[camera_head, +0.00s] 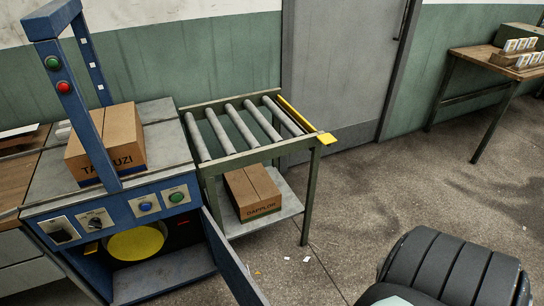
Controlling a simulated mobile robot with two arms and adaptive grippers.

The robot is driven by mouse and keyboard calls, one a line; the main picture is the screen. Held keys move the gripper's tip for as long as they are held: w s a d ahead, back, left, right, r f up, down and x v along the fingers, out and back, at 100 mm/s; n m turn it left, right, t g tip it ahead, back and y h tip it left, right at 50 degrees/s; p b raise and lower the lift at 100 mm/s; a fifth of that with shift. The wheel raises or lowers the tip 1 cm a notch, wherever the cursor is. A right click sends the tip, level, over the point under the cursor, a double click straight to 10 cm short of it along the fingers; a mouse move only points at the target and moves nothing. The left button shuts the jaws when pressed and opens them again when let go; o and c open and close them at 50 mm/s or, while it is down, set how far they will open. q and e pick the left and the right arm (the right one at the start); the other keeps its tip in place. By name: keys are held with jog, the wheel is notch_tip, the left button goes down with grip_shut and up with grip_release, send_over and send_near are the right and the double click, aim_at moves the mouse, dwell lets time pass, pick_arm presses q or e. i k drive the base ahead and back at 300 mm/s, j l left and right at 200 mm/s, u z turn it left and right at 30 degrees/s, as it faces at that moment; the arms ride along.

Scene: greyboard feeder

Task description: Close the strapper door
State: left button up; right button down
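The strapper (105,200) is a blue machine with a tall arch, at the left of the head view. Its door (232,262) stands open, swung outward from the right side of the front, and its lower end runs out of the bottom of the picture. Through the opening I see a yellow disc (136,242) and a grey floor plate inside. Neither of my grippers is in view.
A carton (122,140) sits on the strapper top under the arch. A roller conveyor (240,128) stands to its right, with another carton (254,190) on its lower shelf. Floor (330,225) right of the door is mostly clear. A table (490,62) stands far right.

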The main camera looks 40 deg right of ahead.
aim_at(240, 281)
jog(key=k+l, duration=0.1)
jog(key=l, duration=0.3)
jog(key=k+l+u, duration=0.15)
jog(key=l, duration=0.6)
jog(key=k+l+u, duration=0.1)
jog(key=l, duration=0.25)
jog(key=k+l+u, duration=0.1)
jog(key=l, duration=0.25)
jog(key=k, duration=0.05)
